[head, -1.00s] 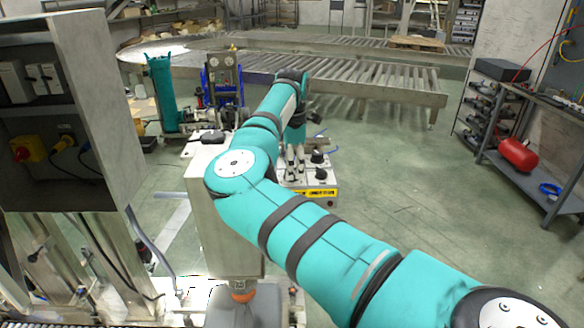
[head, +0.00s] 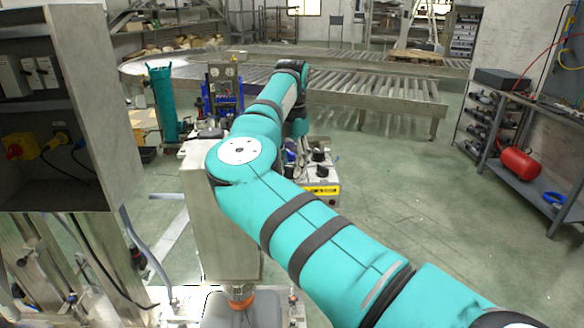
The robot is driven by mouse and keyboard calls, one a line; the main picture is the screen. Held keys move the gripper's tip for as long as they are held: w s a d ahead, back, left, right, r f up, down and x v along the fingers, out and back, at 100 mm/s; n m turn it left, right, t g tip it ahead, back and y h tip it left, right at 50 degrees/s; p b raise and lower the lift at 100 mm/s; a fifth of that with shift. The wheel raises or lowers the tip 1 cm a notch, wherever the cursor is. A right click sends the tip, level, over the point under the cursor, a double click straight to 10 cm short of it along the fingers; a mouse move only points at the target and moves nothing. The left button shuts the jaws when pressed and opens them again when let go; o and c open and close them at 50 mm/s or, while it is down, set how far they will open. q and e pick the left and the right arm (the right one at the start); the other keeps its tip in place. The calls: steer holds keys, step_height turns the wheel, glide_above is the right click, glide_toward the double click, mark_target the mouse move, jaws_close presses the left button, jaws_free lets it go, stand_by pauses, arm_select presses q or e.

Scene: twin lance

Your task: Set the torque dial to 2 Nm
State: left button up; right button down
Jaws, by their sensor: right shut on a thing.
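The controller box (head: 318,190) with a yellow label strip stands behind my right arm, right of centre. Two black knobs (head: 318,156) show on its pale top, and its left part is hidden by my arm. My right gripper (head: 291,157) is low at the box's left side, mostly behind my own arm. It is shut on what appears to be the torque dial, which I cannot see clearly. The dial's marks and pointer are too small and hidden to read. My left gripper is not in view.
A grey cabinet (head: 95,60) with a yellow and red switch stands close at the left. A roller conveyor (head: 370,90) runs across the back. A shelf bench (head: 535,125) with a red tank is at the right. Green floor right of the box is clear.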

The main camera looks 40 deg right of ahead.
mark_target(292, 166)
steer(key=shift+n, duration=0.6)
steer(key=c, duration=0.9)
jaws_free()
steer(key=shift+c, duration=0.2)
step_height(292, 166, up, 12)
